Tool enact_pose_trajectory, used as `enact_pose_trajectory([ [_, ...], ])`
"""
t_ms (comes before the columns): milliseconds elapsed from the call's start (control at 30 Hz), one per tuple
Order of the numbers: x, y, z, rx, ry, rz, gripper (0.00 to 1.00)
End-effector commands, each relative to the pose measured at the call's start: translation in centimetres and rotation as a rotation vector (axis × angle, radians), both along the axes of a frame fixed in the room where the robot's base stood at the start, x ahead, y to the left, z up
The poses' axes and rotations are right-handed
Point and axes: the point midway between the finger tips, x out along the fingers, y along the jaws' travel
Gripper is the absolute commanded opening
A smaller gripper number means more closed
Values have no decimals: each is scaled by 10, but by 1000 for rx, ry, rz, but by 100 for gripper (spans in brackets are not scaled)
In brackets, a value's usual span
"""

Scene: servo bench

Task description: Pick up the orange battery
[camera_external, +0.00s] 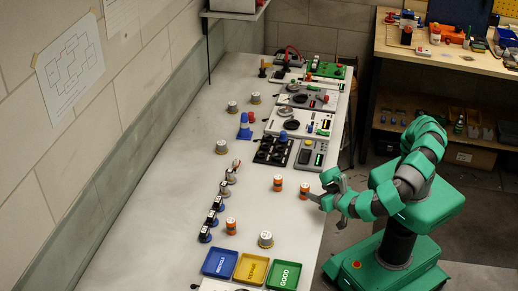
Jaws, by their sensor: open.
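Several small cylinders stand on the light bench. Three are orange with pale tops: one orange battery (304,190) near the bench's right edge, a second orange battery (277,183) to its left, and a third orange battery (231,226) farther left and nearer the camera. My gripper (320,193) is open at the bench's right edge, just right of the first orange battery. It looks empty. I cannot tell whether a finger touches that battery or is only beside it.
Blue tray (220,262), yellow tray (251,269) and green tray (284,274) lie at the near end of the bench. A grey-and-white cylinder (265,239) stands behind them. Black-and-blue servos (212,218) line the left. Test devices (300,122) fill the far part.

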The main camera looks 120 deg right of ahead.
Motion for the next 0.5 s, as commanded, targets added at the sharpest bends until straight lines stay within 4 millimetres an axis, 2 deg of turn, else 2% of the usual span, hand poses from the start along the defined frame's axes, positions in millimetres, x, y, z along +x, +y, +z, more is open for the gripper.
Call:
enact_pose_trajectory([
  [100,0,-17,-7,-3,5,-4,55],
  [367,2,-31,-14,0,1,0,55],
  [500,5,-47,-22,1,4,-2,55],
])
